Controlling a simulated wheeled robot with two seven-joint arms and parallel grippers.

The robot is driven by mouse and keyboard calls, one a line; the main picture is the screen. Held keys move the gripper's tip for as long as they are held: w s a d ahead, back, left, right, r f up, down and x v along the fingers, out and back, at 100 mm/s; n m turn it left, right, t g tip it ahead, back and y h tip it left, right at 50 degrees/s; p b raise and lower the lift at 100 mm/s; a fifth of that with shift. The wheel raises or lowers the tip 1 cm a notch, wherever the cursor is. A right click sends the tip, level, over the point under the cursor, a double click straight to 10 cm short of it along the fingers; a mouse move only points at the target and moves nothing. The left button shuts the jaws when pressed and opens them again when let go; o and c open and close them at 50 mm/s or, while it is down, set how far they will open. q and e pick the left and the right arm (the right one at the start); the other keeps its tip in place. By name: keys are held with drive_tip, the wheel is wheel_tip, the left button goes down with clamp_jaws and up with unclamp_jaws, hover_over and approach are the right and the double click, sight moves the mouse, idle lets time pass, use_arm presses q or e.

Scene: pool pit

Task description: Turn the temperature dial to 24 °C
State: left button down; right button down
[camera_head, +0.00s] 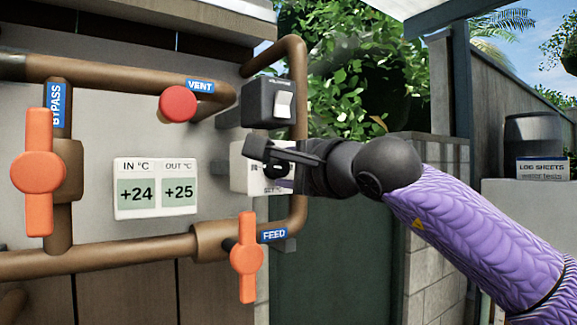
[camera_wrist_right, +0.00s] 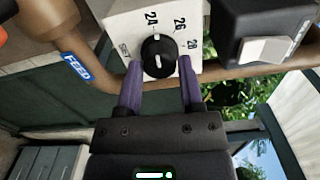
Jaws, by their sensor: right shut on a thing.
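The temperature dial (camera_wrist_right: 158,58) is a round black knob on a white plate (camera_wrist_right: 118,22) marked 24, 26 and 28 in the right wrist view. Its white pointer mark points roughly toward the 24. My right gripper (camera_wrist_right: 159,82) is shut on the dial, with one purple finger on each side of it. In the head view the right gripper (camera_head: 268,158) covers most of the white dial plate (camera_head: 240,170), so the dial's marking cannot be read there. My left gripper is not in view.
A black switch box (camera_head: 257,104) with a white rocker sits just above the dial plate. An IN/OUT display (camera_head: 155,188) reads +24 and +25. Orange BYPASS (camera_head: 38,172) and FEED (camera_head: 246,257) handles, a red VENT knob (camera_head: 178,104) and copper pipes surround it.

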drive_tip(key=shift+n, duration=0.6)
drive_tip(key=shift+c, duration=1.2)
unclamp_jaws()
drive_tip(key=shift+s+d+f, duration=0.1)
drive_tip(key=shift+s, duration=0.1)
drive_tip(key=b+v, duration=0.3)
drive_tip(key=shift+s+d+f+b, duration=0.15)
drive_tip(key=shift+s+f+b, duration=0.05)
drive_tip(key=shift+f+b, duration=0.15)
drive_tip(key=b, duration=0.2)
approach(283, 173)
drive_tip(key=shift+s+d+r, duration=0.4)
drive_tip(key=shift+s, duration=0.05)
